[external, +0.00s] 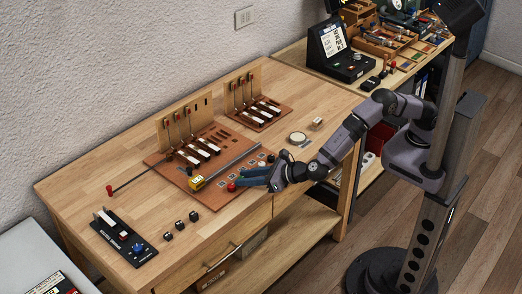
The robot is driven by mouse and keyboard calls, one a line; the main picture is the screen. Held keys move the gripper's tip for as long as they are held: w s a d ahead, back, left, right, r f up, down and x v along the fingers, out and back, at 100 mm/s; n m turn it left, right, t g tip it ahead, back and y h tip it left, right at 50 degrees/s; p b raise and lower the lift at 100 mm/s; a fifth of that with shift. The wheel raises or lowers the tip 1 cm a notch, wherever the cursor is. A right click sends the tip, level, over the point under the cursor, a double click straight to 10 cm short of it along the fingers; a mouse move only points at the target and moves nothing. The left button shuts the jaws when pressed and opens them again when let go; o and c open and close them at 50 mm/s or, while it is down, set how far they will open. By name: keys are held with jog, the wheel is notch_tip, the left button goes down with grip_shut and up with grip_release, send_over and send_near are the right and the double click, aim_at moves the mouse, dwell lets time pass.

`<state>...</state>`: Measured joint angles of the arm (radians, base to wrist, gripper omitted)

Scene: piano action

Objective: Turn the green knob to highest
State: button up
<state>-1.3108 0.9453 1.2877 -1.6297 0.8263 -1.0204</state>
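I cannot make out a clearly green knob at this size. My gripper (241,179) has blue fingers and points left, low over the right front edge of a brown board (216,149). A small red round thing (232,187) lies right at the fingertips; whether they touch it is unclear. The gap between the fingers is too small to judge. My gripper is well to the right of the black panel.
Wooden stands with hammer-like parts rise from the brown board and a smaller board (259,113) behind. A yellow block (196,183) lies left of my gripper. Several black cubes (180,224) stand near the front edge. A black box with a screen (334,45) stands at the back.

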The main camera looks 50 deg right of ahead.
grip_shut()
jog(key=shift+a+r, duration=0.1)
jog(key=shift+a+r+m+h+p, duration=0.1)
jog(key=shift+m+h+p, duration=0.5)
jog(key=shift+a+m+t+h, duration=0.1)
jog(key=shift+m+t+h, duration=0.3)
jog(key=shift+m+h, duration=0.35)
jog(key=shift+h, duration=0.35)
jog(key=shift+o, duration=0.4)
grip_release()
